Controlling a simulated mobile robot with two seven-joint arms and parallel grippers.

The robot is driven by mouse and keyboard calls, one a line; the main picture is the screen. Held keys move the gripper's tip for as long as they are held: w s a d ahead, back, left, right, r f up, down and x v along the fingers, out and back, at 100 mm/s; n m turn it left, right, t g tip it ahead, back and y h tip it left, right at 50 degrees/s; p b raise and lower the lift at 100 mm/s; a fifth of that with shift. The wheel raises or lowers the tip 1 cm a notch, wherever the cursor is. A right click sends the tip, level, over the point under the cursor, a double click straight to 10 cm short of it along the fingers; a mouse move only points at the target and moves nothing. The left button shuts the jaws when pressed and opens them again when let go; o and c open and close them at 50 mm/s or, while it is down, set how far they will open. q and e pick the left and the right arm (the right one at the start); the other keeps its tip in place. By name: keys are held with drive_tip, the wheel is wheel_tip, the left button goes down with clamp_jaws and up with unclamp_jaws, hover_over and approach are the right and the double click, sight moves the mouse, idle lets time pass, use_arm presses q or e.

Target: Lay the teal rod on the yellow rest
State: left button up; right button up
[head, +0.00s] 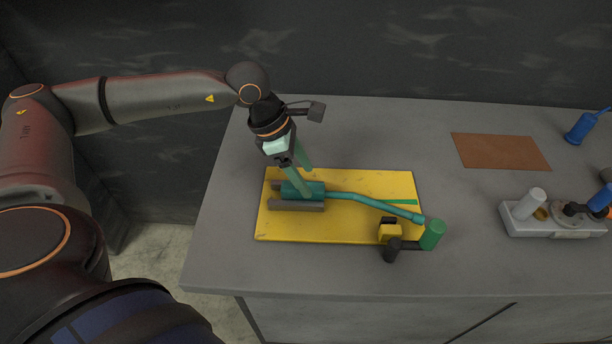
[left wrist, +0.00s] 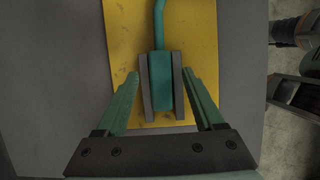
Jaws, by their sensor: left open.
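The teal rod (head: 365,200) lies over the yellow board. Its thick end (head: 303,190) sits between two grey rails (head: 297,206), and its thin bent part runs right towards a green cylinder (head: 432,235). A small yellow block with a dark top, which looks like the yellow rest (head: 389,233), stands just below the rod's far part; I cannot tell if they touch. My left gripper (head: 308,182) is open above the thick end. In the left wrist view its fingers (left wrist: 160,76) spread either side of the rails and the teal rod (left wrist: 161,95). My right gripper is not in view.
The yellow board (head: 350,230) lies on a grey table (head: 225,240). A dark fitting (head: 392,250) stands by the green cylinder. A brown mat (head: 500,152), a white fixture (head: 550,222) and blue-handled items (head: 580,127) are to the right. The table between is clear.

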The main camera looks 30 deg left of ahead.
use_arm(q)
drive_tip(key=v, duration=1)
drive_tip(key=shift+r, duration=0.2)
drive_tip(key=shift+s, duration=0.15)
